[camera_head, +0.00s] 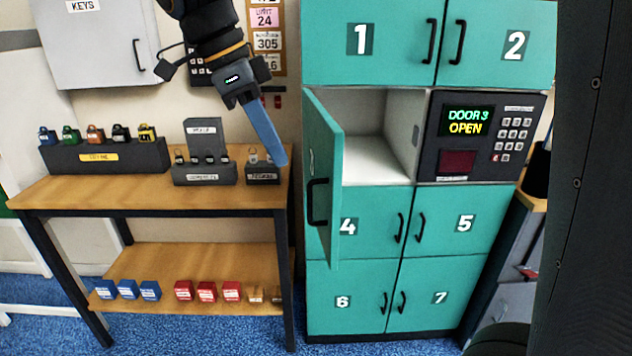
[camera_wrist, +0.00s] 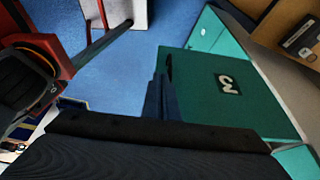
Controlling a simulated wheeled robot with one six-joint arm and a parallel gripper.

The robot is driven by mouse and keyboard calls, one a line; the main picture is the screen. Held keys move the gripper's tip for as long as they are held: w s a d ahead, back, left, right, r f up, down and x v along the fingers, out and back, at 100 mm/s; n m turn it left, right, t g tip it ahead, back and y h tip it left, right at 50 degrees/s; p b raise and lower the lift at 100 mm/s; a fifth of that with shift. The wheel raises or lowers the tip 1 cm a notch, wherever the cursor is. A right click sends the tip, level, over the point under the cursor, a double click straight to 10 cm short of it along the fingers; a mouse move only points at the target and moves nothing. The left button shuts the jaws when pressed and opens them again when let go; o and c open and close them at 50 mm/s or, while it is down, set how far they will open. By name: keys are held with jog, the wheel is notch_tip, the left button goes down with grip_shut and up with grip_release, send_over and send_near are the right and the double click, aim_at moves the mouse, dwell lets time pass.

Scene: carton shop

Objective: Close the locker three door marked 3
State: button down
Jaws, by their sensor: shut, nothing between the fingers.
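The locker three door (camera_head: 323,225) stands open in the head view, swung out toward me and seen nearly edge-on, with its dark handle near its free edge. Its white compartment (camera_head: 375,160) looks empty. In the wrist view the door's teal face (camera_wrist: 215,115) shows the 3, with the handle (camera_wrist: 168,67) at its left edge. My gripper (camera_head: 282,160) is shut and empty, just left of the door, on its outer side. In the wrist view the fingers (camera_wrist: 160,88) point toward the door's handle side; I cannot tell whether they touch it.
The keypad panel (camera_head: 488,135) reads DOOR 3 OPEN. Doors 1, 2, 4, 5, 6 and 7 of the teal locker look shut. A wooden table (camera_head: 110,190) with key racks stands left of the locker, below my gripper. A dark post (camera_head: 590,180) fills the right side.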

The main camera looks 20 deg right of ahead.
aim_at(310, 184)
jog(key=d+f+p, duration=0.1)
jog(key=d+f, duration=0.1)
jog(key=d+f+p, duration=0.1)
jog(key=f, duration=0.2)
jog(key=d+f+p, duration=0.1)
jog(key=d+f, duration=0.1)
jog(key=shift+s+d+f, duration=0.25)
jog(key=shift+s+d, duration=0.1)
jog(key=shift+d+f+p, duration=0.15)
jog(key=shift+d+p, duration=0.3)
jog(key=shift+d, duration=0.3)
